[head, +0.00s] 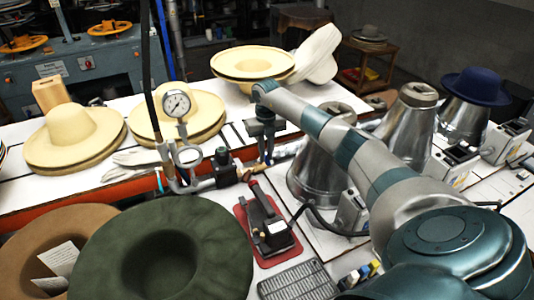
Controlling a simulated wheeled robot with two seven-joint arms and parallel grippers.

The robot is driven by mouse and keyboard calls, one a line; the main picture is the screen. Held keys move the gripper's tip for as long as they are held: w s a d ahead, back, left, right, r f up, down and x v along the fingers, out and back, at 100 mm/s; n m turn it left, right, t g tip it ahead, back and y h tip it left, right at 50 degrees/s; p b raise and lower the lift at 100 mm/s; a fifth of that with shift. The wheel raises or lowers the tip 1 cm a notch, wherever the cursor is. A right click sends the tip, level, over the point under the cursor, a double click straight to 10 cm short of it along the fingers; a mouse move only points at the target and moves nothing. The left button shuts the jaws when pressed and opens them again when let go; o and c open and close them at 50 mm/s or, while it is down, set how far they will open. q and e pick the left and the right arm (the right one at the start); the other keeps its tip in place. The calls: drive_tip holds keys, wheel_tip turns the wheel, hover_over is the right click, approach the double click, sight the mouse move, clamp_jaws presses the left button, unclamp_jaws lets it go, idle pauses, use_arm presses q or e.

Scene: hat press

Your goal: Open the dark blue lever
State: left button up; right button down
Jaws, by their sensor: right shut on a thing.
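My right arm reaches in from the lower right. My right gripper (266,148) points down beside the pipework behind the red-based device and is shut on the dark blue lever (264,158). The lever is small here and mostly hidden by the fingers, so its exact angle cannot be told. It sits by the brass and steel pipe fittings (246,170), just right of a dark valve block (223,168). My left gripper is not in view.
A pressure gauge (177,103) stands on the pipe to the left. Straw hats (72,137) lie on the white table behind. A green hat (160,252) and a black device on a red base (265,225) are in front. Metal hat forms (318,170) stand close under my right arm.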

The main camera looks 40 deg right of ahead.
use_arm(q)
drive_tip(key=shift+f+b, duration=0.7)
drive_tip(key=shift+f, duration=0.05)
use_arm(e)
drive_tip(key=w+a+m, duration=0.3)
drive_tip(key=w+m, duration=0.4)
drive_tip(key=m, duration=1)
drive_tip(key=shift+w+a, duration=0.2)
drive_tip(key=c, duration=1.7)
unclamp_jaws()
drive_tip(key=shift+r, duration=0.1)
